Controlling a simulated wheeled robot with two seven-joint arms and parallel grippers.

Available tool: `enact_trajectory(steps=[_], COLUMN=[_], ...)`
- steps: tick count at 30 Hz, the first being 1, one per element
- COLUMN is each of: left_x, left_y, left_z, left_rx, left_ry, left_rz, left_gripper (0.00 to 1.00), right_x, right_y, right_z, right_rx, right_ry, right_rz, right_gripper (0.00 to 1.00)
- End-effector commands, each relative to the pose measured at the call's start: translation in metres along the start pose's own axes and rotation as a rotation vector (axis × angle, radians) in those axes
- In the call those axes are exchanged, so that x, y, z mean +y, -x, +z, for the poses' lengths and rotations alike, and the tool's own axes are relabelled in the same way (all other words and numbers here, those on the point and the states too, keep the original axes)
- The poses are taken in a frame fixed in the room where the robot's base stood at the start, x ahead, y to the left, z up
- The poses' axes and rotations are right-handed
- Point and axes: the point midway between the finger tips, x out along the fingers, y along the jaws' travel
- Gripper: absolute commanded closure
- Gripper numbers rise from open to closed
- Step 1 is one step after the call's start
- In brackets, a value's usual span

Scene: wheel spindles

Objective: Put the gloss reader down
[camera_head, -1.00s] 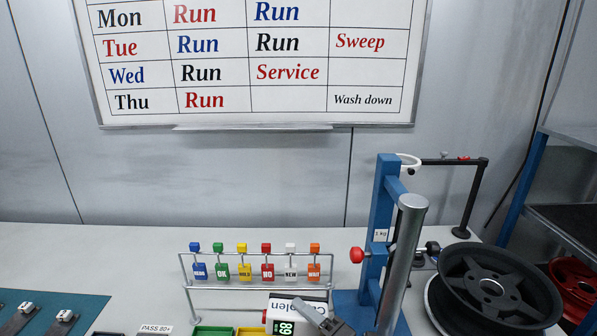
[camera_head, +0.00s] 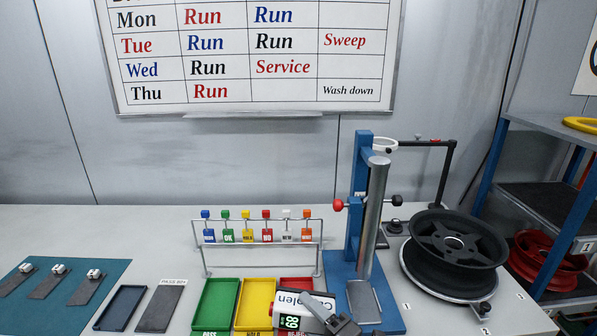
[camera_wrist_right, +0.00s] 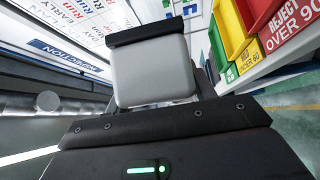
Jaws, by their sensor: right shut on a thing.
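The gloss reader (camera_head: 300,311), a white box with dark lettering and a lit green display, is in my right gripper (camera_head: 335,324) at the bottom of the head view. It appears in front of the red tray and hides part of it. Whether it touches anything below cannot be told. In the right wrist view a pale grey block, the reader's body (camera_wrist_right: 152,72), sits between the dark finger parts of my right gripper (camera_wrist_right: 150,95). My left gripper is not in view.
Green (camera_head: 216,304), yellow (camera_head: 255,304) and red (camera_head: 297,284) trays stand before a tag rack (camera_head: 262,246). A dark blue tray (camera_head: 120,307) and a grey plate (camera_head: 160,307) lie left. A blue stand with a metal column (camera_head: 374,220) and a black wheel (camera_head: 456,240) stand right.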

Motion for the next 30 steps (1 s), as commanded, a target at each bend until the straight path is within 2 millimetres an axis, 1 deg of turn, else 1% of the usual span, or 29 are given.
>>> enact_trajectory(steps=[5,9,11,14,18,21,25,27,30], left_x=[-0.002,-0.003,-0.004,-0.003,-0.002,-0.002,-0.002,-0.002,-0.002], left_y=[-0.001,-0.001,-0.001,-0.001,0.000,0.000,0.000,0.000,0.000], left_z=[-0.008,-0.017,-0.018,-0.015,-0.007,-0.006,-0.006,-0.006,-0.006], left_rx=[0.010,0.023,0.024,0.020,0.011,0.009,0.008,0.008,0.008], left_ry=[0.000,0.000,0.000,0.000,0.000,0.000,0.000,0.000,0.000], left_rz=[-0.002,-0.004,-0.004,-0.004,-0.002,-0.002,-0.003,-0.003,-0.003], left_gripper=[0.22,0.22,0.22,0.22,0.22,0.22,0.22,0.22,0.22], right_x=[0.005,0.007,0.008,0.009,0.008,0.008,0.008,0.008,0.008], right_y=[0.023,0.051,0.065,0.093,0.140,0.169,0.189,0.194,0.196], right_z=[0.012,0.028,0.036,0.050,0.071,0.083,0.090,0.091,0.092], right_rx=[-0.107,-0.221,-0.278,-0.382,-0.546,-0.639,-0.703,-0.718,-0.725], right_ry=[0.002,0.007,0.009,0.016,0.027,0.034,0.039,0.041,0.042], right_rz=[0.008,0.014,0.017,0.023,0.031,0.037,0.045,0.046,0.047], right_gripper=[0.78,0.78,0.78,0.78,0.78,0.78,0.78,0.78,0.78])
